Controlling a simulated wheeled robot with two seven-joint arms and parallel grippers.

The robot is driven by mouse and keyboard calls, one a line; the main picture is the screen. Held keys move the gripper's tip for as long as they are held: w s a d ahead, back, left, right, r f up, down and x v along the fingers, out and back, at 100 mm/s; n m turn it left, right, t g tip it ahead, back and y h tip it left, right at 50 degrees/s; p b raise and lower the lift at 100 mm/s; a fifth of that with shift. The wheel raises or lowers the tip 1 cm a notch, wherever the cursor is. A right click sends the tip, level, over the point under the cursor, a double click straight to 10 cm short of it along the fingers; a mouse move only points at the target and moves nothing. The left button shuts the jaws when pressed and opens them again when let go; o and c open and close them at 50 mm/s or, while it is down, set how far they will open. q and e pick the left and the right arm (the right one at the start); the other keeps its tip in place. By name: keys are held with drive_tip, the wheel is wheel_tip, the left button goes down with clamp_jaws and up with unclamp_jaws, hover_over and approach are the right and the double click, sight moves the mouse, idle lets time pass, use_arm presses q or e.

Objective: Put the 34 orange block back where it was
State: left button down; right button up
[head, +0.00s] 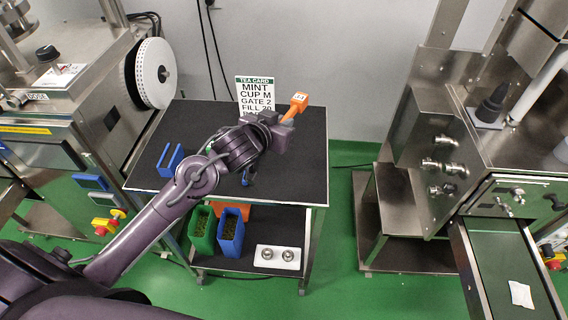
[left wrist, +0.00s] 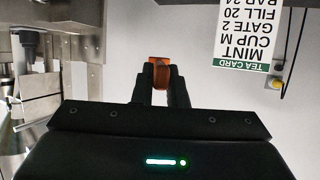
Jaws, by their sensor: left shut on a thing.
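The orange block (head: 299,101) has a pale label that looks like 34 on its end and a longer orange part running down to my left gripper (head: 287,118). My left gripper is shut on it and holds it tilted above the back right part of the black cart top (head: 305,170). In the left wrist view, the orange block (left wrist: 160,72) sits between the two dark fingertips. My arm hides part of the cart top. My right gripper is not in view.
A tea card (head: 256,92) stands at the back of the cart top. A blue slotted holder (head: 170,160) is at its left. The lower shelf holds a green bin (head: 202,231), a blue bin (head: 230,235) and a white plate (head: 278,257). Steel machines flank the cart.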

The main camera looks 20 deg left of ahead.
sight(281, 170)
use_arm(q)
wheel_tip(281, 170, down, 14)
drive_tip(key=shift+f, duration=0.1)
idle(0.5)
drive_tip(key=c, duration=1.5)
unclamp_jaws()
drive_tip(key=shift+f, duration=0.15)
drive_tip(key=shift+o, duration=0.2)
drive_tip(key=shift+r, duration=0.2)
drive_tip(key=shift+s, duration=0.35)
drive_tip(key=v, duration=1.1)
drive_tip(key=shift+s+r+b, duration=0.1)
drive_tip(key=shift+r+b, duration=0.05)
drive_tip(key=shift+b, duration=0.15)
